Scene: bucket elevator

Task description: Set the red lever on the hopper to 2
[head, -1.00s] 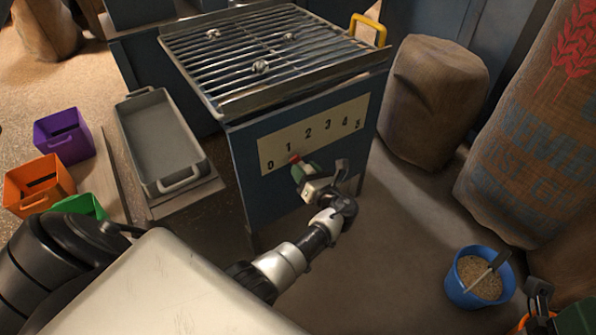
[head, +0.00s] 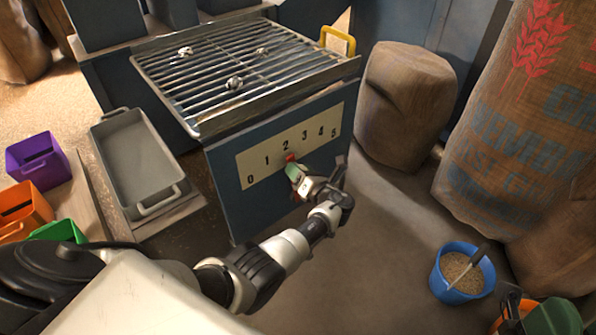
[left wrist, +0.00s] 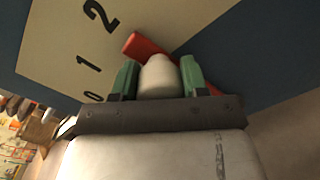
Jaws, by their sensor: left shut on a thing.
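The hopper (head: 222,200) is a blue box with a pale scale plate (head: 245,171) numbered 0 to 5. The red lever (head: 290,157) has its tip just below the 2 in the head view; the left wrist view shows it as a red bar (left wrist: 150,47) passing behind my fingers. My left gripper (head: 299,176) is shut on the lever, its green fingers closed around a pale rounded piece (left wrist: 158,76) at the lever. The lever's lower part is hidden by the gripper.
A slatted grate (head: 225,58) with several small pale lumps tops the hopper. A grey tray (head: 108,127) stands left, near purple (head: 33,163), orange and green bins. Sacks (head: 405,100) and a blue bucket (head: 440,278) stand right. Cut-off green and orange items are at bottom right.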

